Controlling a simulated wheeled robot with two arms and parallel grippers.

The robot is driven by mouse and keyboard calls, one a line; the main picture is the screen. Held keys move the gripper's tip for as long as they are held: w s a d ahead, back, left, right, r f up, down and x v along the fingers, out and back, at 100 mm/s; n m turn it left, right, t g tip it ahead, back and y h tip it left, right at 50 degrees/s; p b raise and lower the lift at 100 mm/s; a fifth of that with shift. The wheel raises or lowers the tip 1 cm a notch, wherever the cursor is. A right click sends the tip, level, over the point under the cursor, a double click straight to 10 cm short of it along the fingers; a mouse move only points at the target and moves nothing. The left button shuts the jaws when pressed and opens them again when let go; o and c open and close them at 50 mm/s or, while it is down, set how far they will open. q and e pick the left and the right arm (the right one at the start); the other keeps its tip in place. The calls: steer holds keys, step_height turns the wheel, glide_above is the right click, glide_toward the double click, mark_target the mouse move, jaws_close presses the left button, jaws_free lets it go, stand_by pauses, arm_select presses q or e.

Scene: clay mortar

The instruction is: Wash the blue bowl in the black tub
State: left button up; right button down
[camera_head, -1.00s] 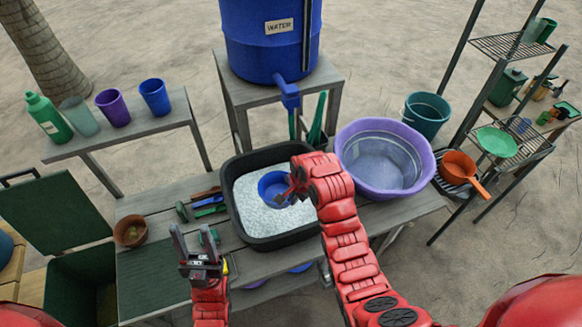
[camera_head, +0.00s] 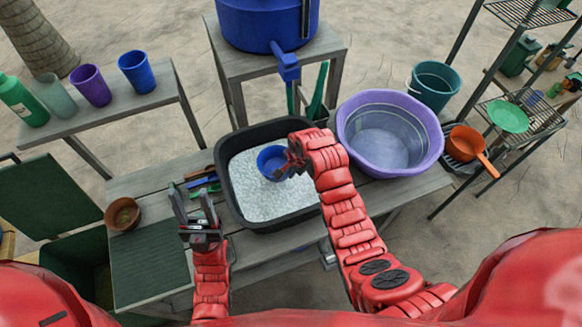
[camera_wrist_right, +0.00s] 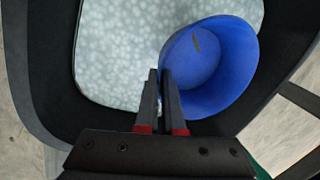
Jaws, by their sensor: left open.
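The black tub (camera_head: 227,199) stands on the grey wooden table and holds pale, foamy-looking water. The blue bowl (camera_head: 268,165) is inside the tub, toward its far right part. It also shows in the right wrist view (camera_wrist_right: 222,75), open side toward the camera, with a small brown mark inside. My right gripper (camera_head: 284,172) is over the tub at the bowl's edge. In the wrist view its fingers (camera_wrist_right: 163,78) are close together on the bowl's rim. My left gripper (camera_head: 192,200) is open and empty, fingers up, left of the tub.
A purple basin (camera_head: 432,150) stands right of the tub. A brown pot (camera_head: 123,214) and several utensils (camera_head: 203,183) lie to the left. The blue water barrel (camera_head: 262,25) stands behind on a stand. Cups and a green bottle (camera_head: 20,100) stand on the left bench.

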step_height(320, 180, down, 10)
steer(key=b, duration=0.5)
steer(key=shift+s+f, duration=0.1)
steer(key=shift+f+b, duration=0.4)
steer(key=shift+f, duration=0.05)
steer(key=shift+f, duration=0.25)
steer(key=shift+f, duration=0.3)
steer(key=shift+r, duration=0.25)
